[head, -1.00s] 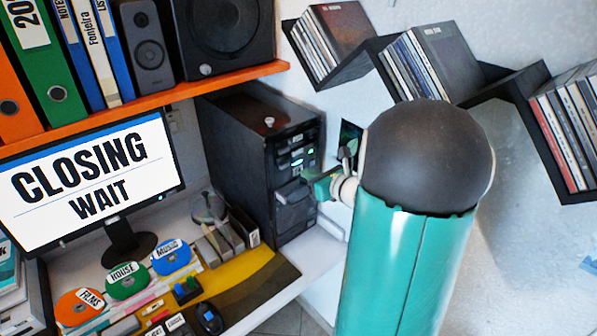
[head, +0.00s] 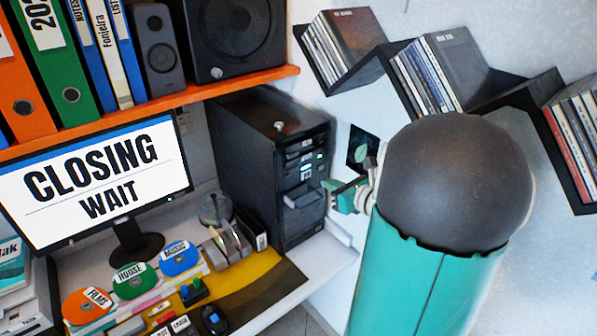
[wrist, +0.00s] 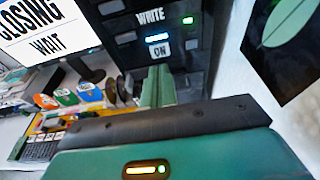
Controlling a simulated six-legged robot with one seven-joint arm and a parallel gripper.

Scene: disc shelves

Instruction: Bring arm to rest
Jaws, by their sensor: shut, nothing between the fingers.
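My gripper (head: 340,190) is in front of the black computer tower (head: 262,165), near its right front edge, and looks shut and empty. My teal arm with its dark round joint covers the right part of the head view. In the wrist view my gripper's green fingers (wrist: 157,88) are together, with the tower's front (wrist: 150,45) behind them. Labels "WRITE" and "ON" and small lit lamps show there. I cannot tell in the head view whether the fingers touch the tower.
A monitor (head: 95,185) reads "CLOSING WAIT". Discs labelled Films (head: 88,304), House (head: 134,280) and Music (head: 176,258) lie on the desk. An orange shelf (head: 200,92) with binders and speakers is above. A zigzag wall shelf (head: 365,68) holds disc cases. White wall lies at right.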

